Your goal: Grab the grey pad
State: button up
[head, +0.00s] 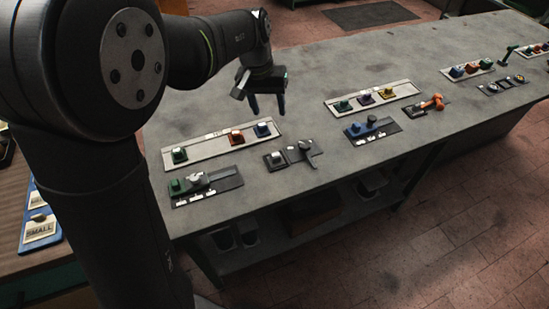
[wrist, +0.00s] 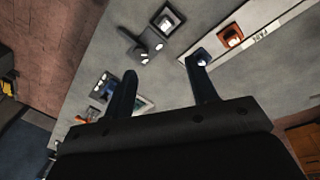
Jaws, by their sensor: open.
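A small pad with a pale grey top (head: 276,158) sits on a dark square base on the bench; I take it for the grey pad. It shows near the top of the wrist view (wrist: 168,20). Beside it is a dark grey piece with a handle (head: 303,150), also in the wrist view (wrist: 138,45). My gripper (head: 268,106) is open and empty, fingers pointing down, above the bench behind the pad and apart from it. In the wrist view its two fingers (wrist: 162,78) stand wide apart with bare bench between them.
A white tray (head: 206,148) with green, red and blue pads lies close to my gripper. A dark tray (head: 228,182) with a green block lies in front. Another white tray (head: 350,107) and a blue-block station (head: 370,130) are to the right. Bare bench lies behind.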

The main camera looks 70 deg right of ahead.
notch_tip(320, 180, down, 2)
jog(key=w+a+m+g+h, duration=0.1)
jog(key=w+a+m, duration=0.1)
jog(key=m, duration=0.4)
jog(key=m+h, duration=0.1)
jog(key=m, duration=0.4)
send_near(275, 155)
jog(key=shift+g, duration=0.3)
jog(key=x, duration=0.9)
jog(key=shift+w+f, duration=0.3)
jog(key=c, duration=1.1)
jog(key=shift+r, duration=0.1)
